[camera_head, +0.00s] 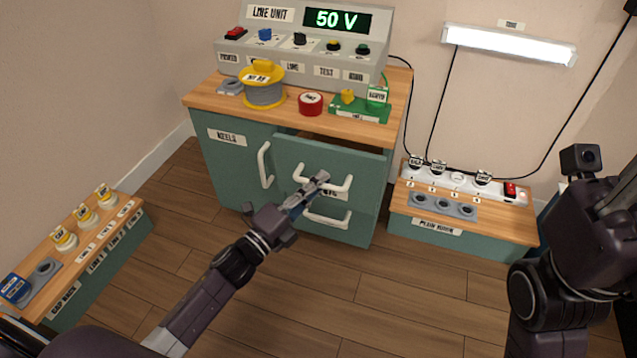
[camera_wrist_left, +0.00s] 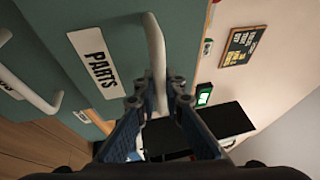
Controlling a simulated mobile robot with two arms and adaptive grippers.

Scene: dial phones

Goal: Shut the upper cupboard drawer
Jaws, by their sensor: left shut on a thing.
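The upper drawer (camera_head: 335,158) of the green cupboard stands part-way out, with a dark gap showing between its front and the worktop. Its white bar handle (camera_head: 342,187) also shows in the left wrist view (camera_wrist_left: 157,50), beside a PARTS label (camera_wrist_left: 96,60). My left gripper (camera_head: 318,182) is shut on this handle; its fingers close around the bar in the left wrist view (camera_wrist_left: 160,98). The lower drawer (camera_head: 322,226) looks closed. My right arm (camera_head: 570,285) stands at the right edge, away from the cupboard; its fingers cannot be made out.
A REELS door (camera_head: 232,170) with an upright handle is left of the drawers. The line unit (camera_head: 300,60), a wire spool (camera_head: 264,94) and a red tin (camera_head: 311,104) stand on the worktop. Low benches stand left (camera_head: 100,250) and right (camera_head: 462,240). Floor in front is clear.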

